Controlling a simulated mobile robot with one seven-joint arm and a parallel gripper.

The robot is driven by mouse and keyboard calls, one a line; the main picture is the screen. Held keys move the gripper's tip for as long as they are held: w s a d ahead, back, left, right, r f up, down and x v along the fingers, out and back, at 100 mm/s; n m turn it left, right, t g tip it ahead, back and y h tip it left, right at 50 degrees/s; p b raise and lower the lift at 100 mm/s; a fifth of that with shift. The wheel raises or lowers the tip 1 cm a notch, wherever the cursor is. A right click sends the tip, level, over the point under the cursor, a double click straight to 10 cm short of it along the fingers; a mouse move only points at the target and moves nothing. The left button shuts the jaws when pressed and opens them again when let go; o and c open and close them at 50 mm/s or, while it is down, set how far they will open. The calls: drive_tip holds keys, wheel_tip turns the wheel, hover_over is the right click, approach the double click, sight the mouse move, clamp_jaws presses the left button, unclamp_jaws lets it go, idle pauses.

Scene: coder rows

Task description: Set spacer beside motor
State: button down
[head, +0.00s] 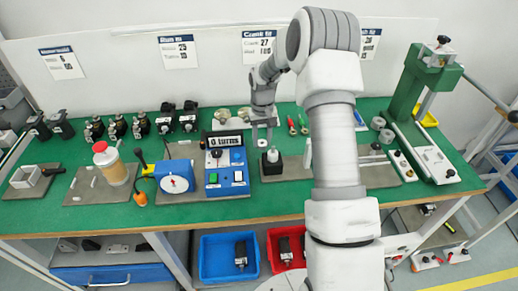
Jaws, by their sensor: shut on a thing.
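My gripper (263,133) hangs down above the middle of the green bench, with the arm reaching in from the front right. It is shut on a small pale grey piece, which looks like the spacer; its shape is mostly hidden by the fingers. Just below and slightly right, apart from the gripper, a black motor-like unit (272,166) with a light top stands upright on a grey plate (294,167). Ring-shaped parts (222,114) lie on a pale tray behind the gripper.
A blue control box (226,172) stands close left of the grey plate. A green press (414,95) stands at the right. Several black units (188,117) line the back left. A blue bin (216,268) and a red bin (274,254) are below the bench.

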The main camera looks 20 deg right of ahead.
sight(262, 143)
drive_tip(key=shift+f, duration=1.95)
drive_tip(key=shift+f+b, duration=0.15)
drive_tip(key=shift+b, duration=0.15)
drive_tip(key=shift+c, duration=2.4)
unclamp_jaws()
